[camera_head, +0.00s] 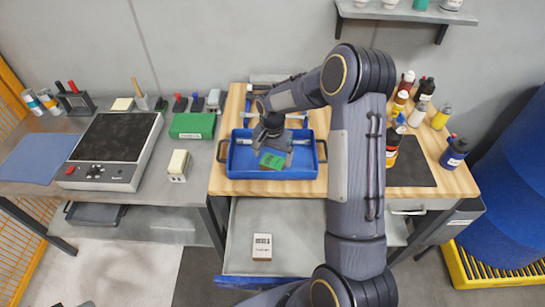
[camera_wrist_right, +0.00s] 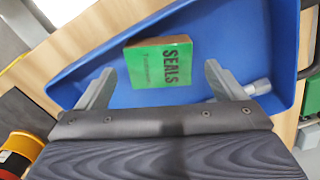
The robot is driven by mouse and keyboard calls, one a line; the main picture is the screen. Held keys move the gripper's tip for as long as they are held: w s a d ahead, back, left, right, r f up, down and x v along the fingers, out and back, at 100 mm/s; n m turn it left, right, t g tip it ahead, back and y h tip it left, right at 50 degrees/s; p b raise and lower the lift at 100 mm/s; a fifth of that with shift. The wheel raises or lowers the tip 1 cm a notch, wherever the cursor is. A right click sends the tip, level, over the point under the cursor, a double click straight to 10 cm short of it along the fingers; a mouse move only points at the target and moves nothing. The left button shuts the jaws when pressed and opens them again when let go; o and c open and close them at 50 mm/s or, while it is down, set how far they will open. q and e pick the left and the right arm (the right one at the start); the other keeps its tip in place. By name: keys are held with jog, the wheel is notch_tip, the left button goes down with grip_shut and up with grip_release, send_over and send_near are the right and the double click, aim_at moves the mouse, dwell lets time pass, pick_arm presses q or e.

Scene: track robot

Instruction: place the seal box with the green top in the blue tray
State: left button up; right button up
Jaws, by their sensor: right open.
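The seal box (camera_head: 272,161) with the green top marked SEALS lies inside the blue tray (camera_head: 240,160), appearing to rest on its floor. The tray sits on the wooden table. In the right wrist view the box (camera_wrist_right: 160,63) lies just beyond and between the fingers, clear of both, on the blue tray (camera_wrist_right: 220,30). My right gripper (camera_head: 275,147) is over the tray, close to the box. In its wrist view the right gripper (camera_wrist_right: 161,80) is open and empty. The gripper partly hides the box in the head view. My left gripper is not in view.
A larger green box (camera_head: 193,125) and a scale-like device (camera_head: 112,150) stand on the left grey table. Several bottles (camera_head: 403,98) stand at the wooden table's right, by a dark mat (camera_head: 412,168). A small white box (camera_head: 262,247) lies on the lower surface.

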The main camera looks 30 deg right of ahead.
notch_tip(320, 180, up, 9)
jog(key=p, duration=0.4)
notch_tip(320, 180, up, 7)
jog(key=n+t, duration=0.1)
send_over(273, 161)
jog(key=s+a, duration=0.1)
jog(key=s, duration=0.3)
jog(key=s+a+r+n+t+y, duration=0.1)
jog(key=s+a+r+n+y, duration=0.1)
jog(key=s+r, duration=0.45)
jog(key=s+a+r+n+t+y, duration=0.1)
jog(key=s+a+n, duration=0.2)
jog(key=s, duration=0.5)
jog(key=s+a+n+t, duration=0.2)
jog(key=s+a, duration=0.3)
jog(key=s, duration=0.4)
jog(key=shift+r+n+t+y, duration=0.3)
jog(key=shift+r+n+y, duration=0.1)
jog(key=shift+n, duration=0.1)
